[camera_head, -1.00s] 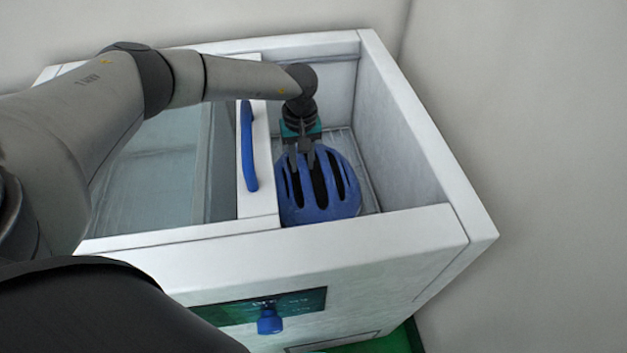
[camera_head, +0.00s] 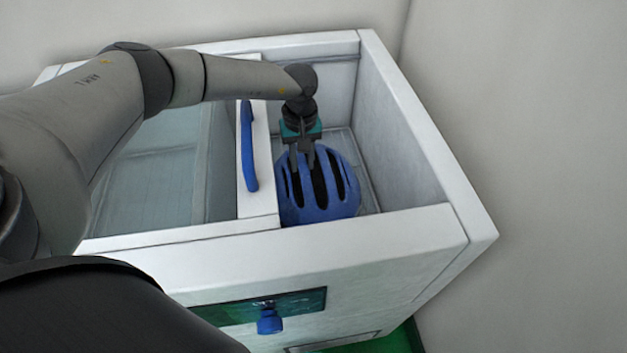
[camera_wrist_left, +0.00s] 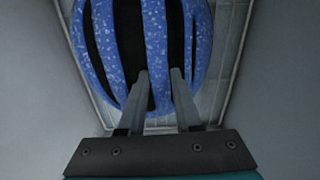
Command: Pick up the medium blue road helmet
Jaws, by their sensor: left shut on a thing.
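The blue road helmet (camera_head: 337,201), with dark vent slots, sits inside the open right part of the white box. My left gripper (camera_head: 303,168) reaches down into the box from the left and is shut on the helmet at its upper side. In the left wrist view the helmet (camera_wrist_left: 157,50) shows speckled blue ribs, and the two fingers of my left gripper (camera_wrist_left: 160,82) stand on either side of a blue rib. The helmet's underside is hidden. My right gripper is not in view.
The white box (camera_head: 330,245) has high walls close around the helmet. A sliding glass lid (camera_head: 160,165) with a blue handle (camera_head: 249,145) covers the left part. A blue knob (camera_head: 270,322) sticks out of the front panel. Plain walls stand behind and at the right.

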